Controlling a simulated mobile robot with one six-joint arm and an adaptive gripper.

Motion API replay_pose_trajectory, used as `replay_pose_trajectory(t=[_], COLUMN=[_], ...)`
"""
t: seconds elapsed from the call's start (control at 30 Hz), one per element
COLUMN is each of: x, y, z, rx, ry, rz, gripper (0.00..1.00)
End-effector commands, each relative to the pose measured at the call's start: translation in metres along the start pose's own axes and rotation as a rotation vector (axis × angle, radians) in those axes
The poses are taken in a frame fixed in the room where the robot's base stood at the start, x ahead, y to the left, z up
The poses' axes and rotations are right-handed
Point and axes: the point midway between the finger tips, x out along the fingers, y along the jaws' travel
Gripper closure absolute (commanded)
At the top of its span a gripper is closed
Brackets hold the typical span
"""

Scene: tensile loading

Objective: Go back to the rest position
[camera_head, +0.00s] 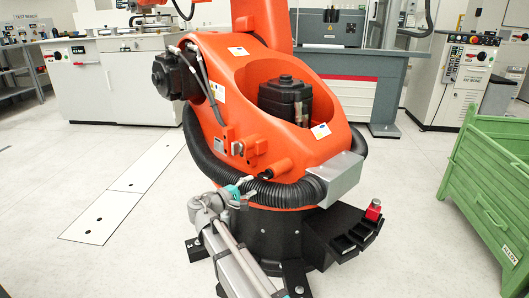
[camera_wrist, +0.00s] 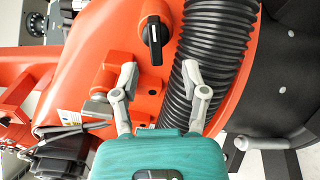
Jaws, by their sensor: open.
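My gripper (camera_head: 250,187) is at the end of my grey arm, low in front of a large orange industrial robot (camera_head: 215,75). It also shows in the wrist view (camera_wrist: 160,72), with its teal body at the bottom. Its two grey fingers are spread apart with nothing between them. Beyond the fingers, the wrist view shows a black rotary knob (camera_wrist: 154,40) on the orange housing. A thick black corrugated hose (camera_wrist: 214,45) runs behind the right finger; I cannot tell whether they touch.
A black rack (camera_head: 340,232) with a red item (camera_head: 373,210) stands at the orange robot's base. A green crate (camera_head: 490,180) is at the right. Cabinets and a grey workbench (camera_head: 385,85) stand behind. Floor at the left is clear, with white cover plates (camera_head: 130,180).

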Motion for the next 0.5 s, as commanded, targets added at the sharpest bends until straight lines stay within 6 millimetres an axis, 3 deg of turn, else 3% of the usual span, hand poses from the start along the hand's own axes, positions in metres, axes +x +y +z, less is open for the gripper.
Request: replay_pose_trajectory(t=[0.17, 0.5], x=[0.022, 0.074], y=[-0.014, -0.067], z=[0.025, 0.101], rx=[0.034, 0.173], ry=[-0.023, -0.103], rz=[-0.095, -0.423], gripper=[0.43, 0.43])
